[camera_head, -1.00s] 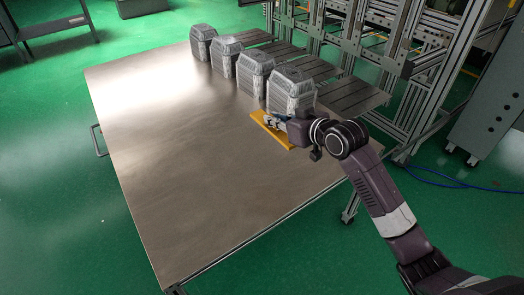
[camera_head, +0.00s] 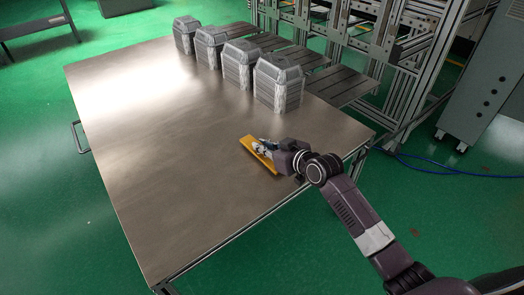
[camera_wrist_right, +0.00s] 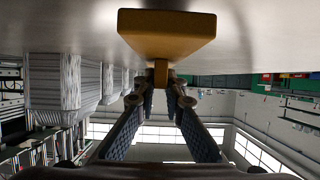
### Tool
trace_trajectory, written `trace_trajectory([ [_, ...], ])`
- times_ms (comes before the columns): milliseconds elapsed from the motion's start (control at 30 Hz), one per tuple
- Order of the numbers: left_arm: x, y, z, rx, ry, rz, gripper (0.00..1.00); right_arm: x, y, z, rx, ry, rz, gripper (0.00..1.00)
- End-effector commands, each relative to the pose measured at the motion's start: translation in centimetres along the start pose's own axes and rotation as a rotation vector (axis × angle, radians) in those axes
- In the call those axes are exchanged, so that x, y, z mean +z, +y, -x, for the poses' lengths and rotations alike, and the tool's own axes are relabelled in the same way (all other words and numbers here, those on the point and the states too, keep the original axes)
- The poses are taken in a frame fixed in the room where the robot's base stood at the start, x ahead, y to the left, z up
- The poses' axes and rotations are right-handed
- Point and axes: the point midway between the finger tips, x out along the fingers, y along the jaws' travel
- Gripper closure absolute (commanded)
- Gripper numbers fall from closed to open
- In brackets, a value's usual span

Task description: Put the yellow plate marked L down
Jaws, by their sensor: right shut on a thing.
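The yellow plate (camera_head: 257,152) is at the right part of the metal table (camera_head: 170,165), towards its near edge. In the right wrist view the yellow plate (camera_wrist_right: 166,33) shows as a flat slab with a narrow stem between the fingers. My right gripper (camera_head: 266,148) is shut on the plate; its fingertips also show in the right wrist view (camera_wrist_right: 160,98). In the right wrist view the plate is very close to the table surface; I cannot tell whether it touches. No letter on the plate can be read. My left gripper is not in view.
Several grey ribbed containers stand in a row at the back of the table, the nearest one (camera_head: 279,82) beyond the plate. Dark slatted shelves (camera_head: 340,86) and a metal frame lie behind them. The left and middle of the table are clear.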

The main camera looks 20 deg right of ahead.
Motion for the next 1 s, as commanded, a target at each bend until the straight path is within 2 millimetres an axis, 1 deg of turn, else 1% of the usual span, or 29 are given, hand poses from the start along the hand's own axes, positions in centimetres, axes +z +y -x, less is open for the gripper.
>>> trace_trajectory([
  [33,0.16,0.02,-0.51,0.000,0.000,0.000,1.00,0.95,-0.01,-0.39,0.000,-0.001,0.000,1.00],
  [67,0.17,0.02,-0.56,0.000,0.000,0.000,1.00,1.12,-0.01,-0.48,0.000,0.000,0.000,1.00],
  [433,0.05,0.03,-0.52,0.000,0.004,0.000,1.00,1.26,0.01,-0.54,0.001,0.001,0.001,1.00],
  [467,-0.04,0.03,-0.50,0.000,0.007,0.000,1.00,1.30,0.01,-0.54,0.000,0.000,0.001,0.88],
  [600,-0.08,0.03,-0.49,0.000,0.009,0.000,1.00,1.28,0.01,-0.53,0.000,0.000,0.001,0.73],
  [933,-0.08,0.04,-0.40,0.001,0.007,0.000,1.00,1.08,0.01,-0.45,0.000,0.001,0.001,0.73],
  [1000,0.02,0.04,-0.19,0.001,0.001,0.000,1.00,1.13,0.07,0.14,0.001,-0.001,0.002,0.73],
])
